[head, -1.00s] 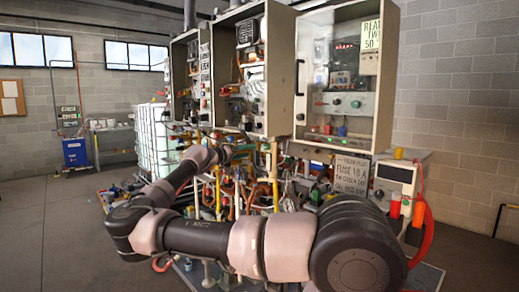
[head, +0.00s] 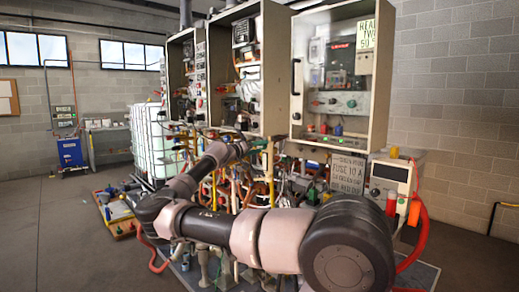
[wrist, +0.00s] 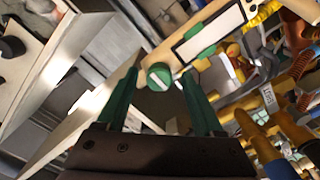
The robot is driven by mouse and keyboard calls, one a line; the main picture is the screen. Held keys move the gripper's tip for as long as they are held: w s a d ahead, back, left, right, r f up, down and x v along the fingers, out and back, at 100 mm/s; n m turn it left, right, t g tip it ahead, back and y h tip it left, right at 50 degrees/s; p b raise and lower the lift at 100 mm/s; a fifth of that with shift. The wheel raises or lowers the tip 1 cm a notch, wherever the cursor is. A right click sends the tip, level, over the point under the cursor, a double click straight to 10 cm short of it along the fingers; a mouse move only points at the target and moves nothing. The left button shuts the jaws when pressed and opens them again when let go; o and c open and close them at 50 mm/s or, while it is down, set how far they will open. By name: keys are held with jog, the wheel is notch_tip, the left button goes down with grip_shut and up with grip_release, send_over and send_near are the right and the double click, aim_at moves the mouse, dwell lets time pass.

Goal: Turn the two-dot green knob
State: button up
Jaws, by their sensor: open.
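In the wrist view, a round green knob (wrist: 159,76) with a pale bar across its face sits at the edge of a tan panel strip (wrist: 212,36). Another green part (wrist: 200,54) shows beside it, partly hidden. I cannot make out dots on either one. My gripper (wrist: 160,80) has two green fingers spread apart. The knob appears between their tips in the picture; I cannot tell whether they touch it.
Yellow and copper pipes (wrist: 270,100) crowd the right of the wrist view. In the head view, a glass-fronted cabinet (head: 383,80) stands at the right above a sign (head: 348,175) and a white meter box (head: 391,175). Open floor (head: 50,230) lies at the left.

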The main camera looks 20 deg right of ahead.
grip_shut()
jog(key=shift+n, duration=0.3)
jog(key=n, duration=0.4)
jog(key=shift+n, duration=2)
grip_release()
